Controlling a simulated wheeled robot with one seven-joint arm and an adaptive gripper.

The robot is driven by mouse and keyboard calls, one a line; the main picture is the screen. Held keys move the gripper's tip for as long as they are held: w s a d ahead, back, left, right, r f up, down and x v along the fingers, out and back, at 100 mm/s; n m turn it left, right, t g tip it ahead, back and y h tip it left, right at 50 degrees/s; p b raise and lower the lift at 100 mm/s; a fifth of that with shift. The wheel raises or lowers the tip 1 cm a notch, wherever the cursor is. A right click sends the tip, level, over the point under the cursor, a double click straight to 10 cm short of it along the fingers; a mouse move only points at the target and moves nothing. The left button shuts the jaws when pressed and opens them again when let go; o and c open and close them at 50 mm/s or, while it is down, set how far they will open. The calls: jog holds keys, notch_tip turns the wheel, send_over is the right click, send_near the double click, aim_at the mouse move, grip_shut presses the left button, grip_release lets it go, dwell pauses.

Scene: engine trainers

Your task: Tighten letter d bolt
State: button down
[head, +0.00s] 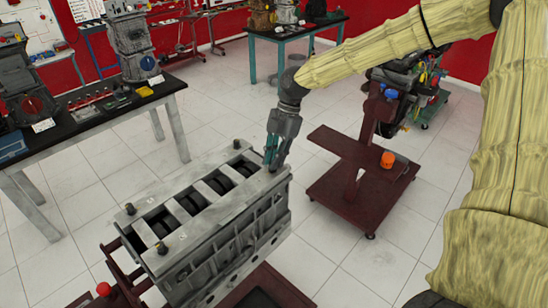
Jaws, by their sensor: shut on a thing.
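The grey engine block (236,232) stands in the lower middle of the head view, its top face tilted toward me. My gripper (271,163) points down at the right far corner of the block. Its fingers are shut on a bolt there, which they mostly hide. Small letters on the top face are too small to read, so I cannot tell which bolt is d.
A dark red wheeled stand (345,190) with an orange part (387,159) is right of the block. A black-topped workbench (110,110) with engine parts is at the left. Another table (300,32) stands at the back. Tiled floor lies free between them.

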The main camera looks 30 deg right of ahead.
jog(key=shift+m, duration=0.3)
jog(key=c, duration=1.4)
grip_release()
jog(key=shift+d, duration=0.15)
jog(key=shift+r, duration=0.2)
jog(key=v, duration=1.1)
jog(key=shift+d+r, duration=0.2)
jog(key=shift+d, duration=0.05)
